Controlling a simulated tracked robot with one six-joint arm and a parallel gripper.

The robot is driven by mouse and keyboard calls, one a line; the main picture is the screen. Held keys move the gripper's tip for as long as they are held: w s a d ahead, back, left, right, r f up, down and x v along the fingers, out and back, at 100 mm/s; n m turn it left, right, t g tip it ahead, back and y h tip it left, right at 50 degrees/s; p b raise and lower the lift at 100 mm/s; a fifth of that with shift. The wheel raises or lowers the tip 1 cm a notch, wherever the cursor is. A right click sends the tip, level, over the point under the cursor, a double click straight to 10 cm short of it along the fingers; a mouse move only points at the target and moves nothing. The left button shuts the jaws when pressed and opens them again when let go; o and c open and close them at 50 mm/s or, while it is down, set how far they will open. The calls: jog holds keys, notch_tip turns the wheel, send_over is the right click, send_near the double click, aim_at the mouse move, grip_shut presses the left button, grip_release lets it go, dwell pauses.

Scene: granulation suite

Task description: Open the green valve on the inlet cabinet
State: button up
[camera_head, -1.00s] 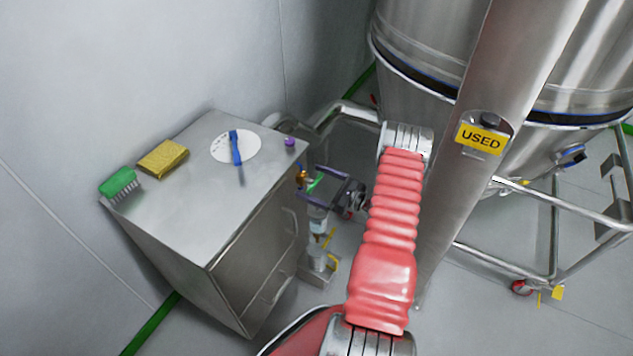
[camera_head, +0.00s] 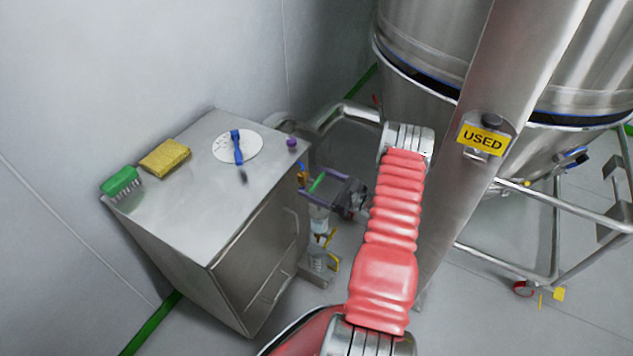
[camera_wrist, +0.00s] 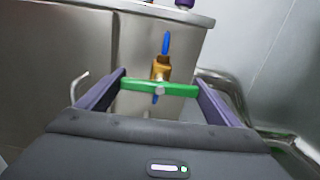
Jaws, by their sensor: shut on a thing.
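The green valve handle (camera_wrist: 160,88) is a straight bar lying crosswise in the wrist view, with a round grey hub at its middle. It sits in front of a brass valve body (camera_wrist: 161,68) on the steel cabinet's (camera_wrist: 60,45) side. My gripper (camera_wrist: 161,82) has its purple fingers at the two ends of the bar and is shut on it. In the head view the green handle (camera_head: 317,183) shows small between the fingers of my gripper (camera_head: 312,182), beside the inlet cabinet (camera_head: 190,215).
On the cabinet top lie a green brush (camera_head: 121,181), a yellow sponge (camera_head: 165,157) and a white disc (camera_head: 225,150) with a blue tool. A steel vessel (camera_head: 420,70) on a tubular frame stands at the right.

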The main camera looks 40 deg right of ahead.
jog(key=shift+d+r, duration=0.15)
jog(key=shift+d, duration=0.1)
jog(key=n, duration=0.4)
jog(key=shift+n, duration=0.3)
jog(key=n, duration=0.4)
jog(key=shift+n, duration=0.4)
jog(key=n, duration=0.4)
jog(key=shift+a, duration=0.1)
jog(key=shift+a+n, duration=0.1)
jog(key=shift+n, duration=1.9)
jog(key=shift+f, duration=0.2)
jog(key=shift+a, duration=0.1)
jog(key=o, duration=0.9)
